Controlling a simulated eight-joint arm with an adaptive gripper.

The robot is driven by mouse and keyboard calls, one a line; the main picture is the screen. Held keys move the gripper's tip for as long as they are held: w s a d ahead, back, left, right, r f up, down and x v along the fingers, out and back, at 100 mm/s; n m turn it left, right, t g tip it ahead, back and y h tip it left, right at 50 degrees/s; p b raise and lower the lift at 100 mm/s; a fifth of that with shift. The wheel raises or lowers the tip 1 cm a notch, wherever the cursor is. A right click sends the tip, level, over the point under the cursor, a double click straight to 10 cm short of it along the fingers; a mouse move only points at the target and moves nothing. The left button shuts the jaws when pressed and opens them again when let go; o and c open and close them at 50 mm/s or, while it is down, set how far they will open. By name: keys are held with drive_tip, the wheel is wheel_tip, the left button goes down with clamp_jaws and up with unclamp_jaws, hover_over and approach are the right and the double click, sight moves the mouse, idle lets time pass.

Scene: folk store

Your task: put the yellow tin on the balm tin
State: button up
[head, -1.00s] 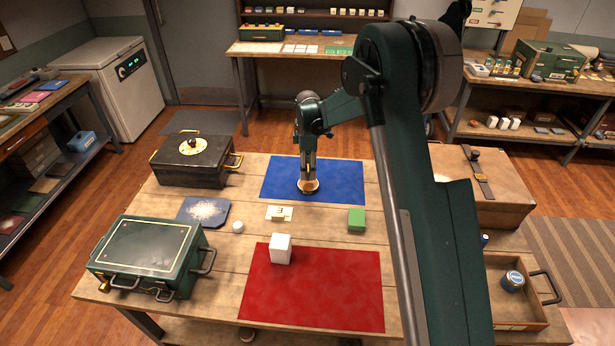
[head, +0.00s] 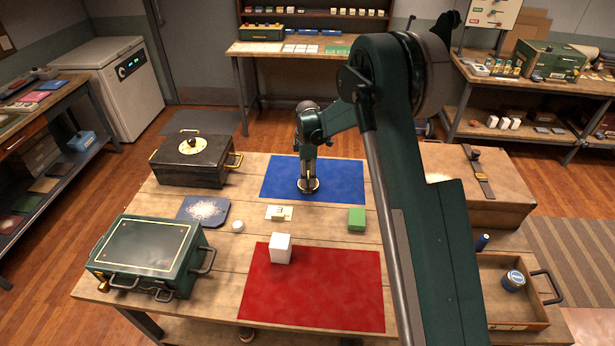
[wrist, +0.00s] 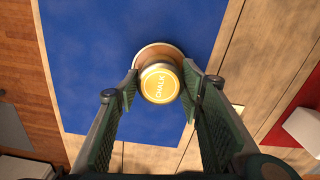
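The yellow tin (wrist: 160,88), with "CHALK" on its lid, sits between the fingertips of my gripper (wrist: 160,84) in the wrist view. The fingers look closed on its sides. The wider copper-coloured tin with a pale rim, taken as the balm tin (wrist: 149,51), shows beneath and beyond it, on the blue mat (wrist: 85,60). The yellow tin overlaps it from above; I cannot tell whether they touch. In the head view my gripper (head: 308,183) points down over the blue mat (head: 343,182), and its fingers mostly hide the tins.
On the table stand a white block (head: 281,248) on a red mat (head: 320,300), a green block (head: 356,219), a small white pot (head: 238,227) and a label card (head: 279,213). Boxes stand at left; a wooden tray (head: 510,316) is at right.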

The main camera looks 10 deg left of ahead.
drive_tip(key=shift+o, duration=1.3)
drive_tip(key=shift+r, duration=0.1)
wheel_tip(320, 180, up, 12)
drive_tip(key=shift+p, duration=0.45)
drive_tip(key=shift+r, duration=0.15)
